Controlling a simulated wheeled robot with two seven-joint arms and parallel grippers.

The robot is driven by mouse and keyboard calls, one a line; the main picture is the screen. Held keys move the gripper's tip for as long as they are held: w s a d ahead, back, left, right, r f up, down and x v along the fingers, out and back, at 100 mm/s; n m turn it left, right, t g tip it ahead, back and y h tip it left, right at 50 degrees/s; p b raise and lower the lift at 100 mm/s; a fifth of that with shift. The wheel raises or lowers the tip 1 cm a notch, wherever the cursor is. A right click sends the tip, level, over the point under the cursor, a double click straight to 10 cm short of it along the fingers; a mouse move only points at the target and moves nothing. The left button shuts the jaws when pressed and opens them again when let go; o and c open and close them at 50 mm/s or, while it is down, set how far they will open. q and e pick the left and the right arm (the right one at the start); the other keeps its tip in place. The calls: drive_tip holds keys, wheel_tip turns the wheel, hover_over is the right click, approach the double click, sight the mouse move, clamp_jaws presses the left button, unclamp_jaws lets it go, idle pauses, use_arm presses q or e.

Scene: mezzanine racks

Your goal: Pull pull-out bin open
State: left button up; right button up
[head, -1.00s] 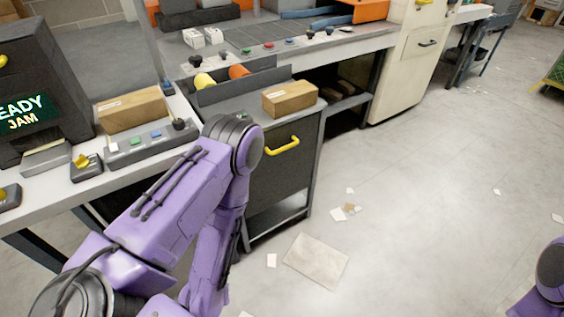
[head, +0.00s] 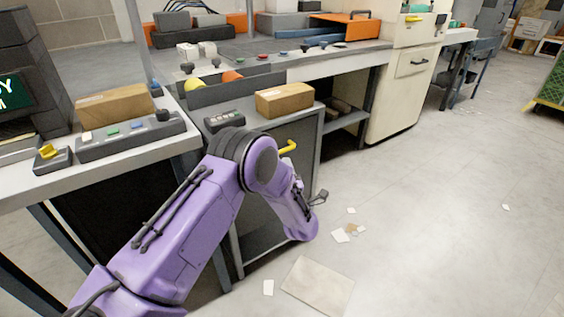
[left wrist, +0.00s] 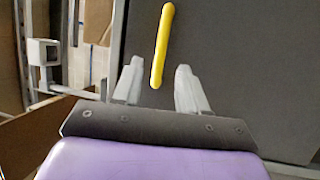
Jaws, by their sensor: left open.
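The pull-out bin (head: 306,146) has a dark grey front below the counter. Its yellow bar handle (head: 288,147) shows just right of my left arm's elbow, which hides much of the front. The bin appears closed. My left gripper (head: 319,197) is mostly hidden by its forearm in the head view. In the left wrist view, the open left gripper (left wrist: 159,70) has its two pale fingers on either side of the lower end of the yellow handle (left wrist: 162,45). No contact is visible, and I cannot tell the depth between fingertips and handle. My right gripper is out of view.
A cardboard box (head: 284,100) and a small button box (head: 224,120) stand on top of the bin's cabinet. A control strip (head: 130,136) and another box (head: 114,104) are on the left counter. Paper scraps (head: 340,235) and a flat sheet (head: 317,284) lie on otherwise open floor.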

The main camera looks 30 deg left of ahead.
use_arm(q)
drive_tip(key=x, duration=0.7)
drive_tip(key=shift+w, duration=0.15)
drive_tip(key=shift+a+f, duration=0.1)
drive_tip(key=shift+f, duration=0.05)
clamp_jaws()
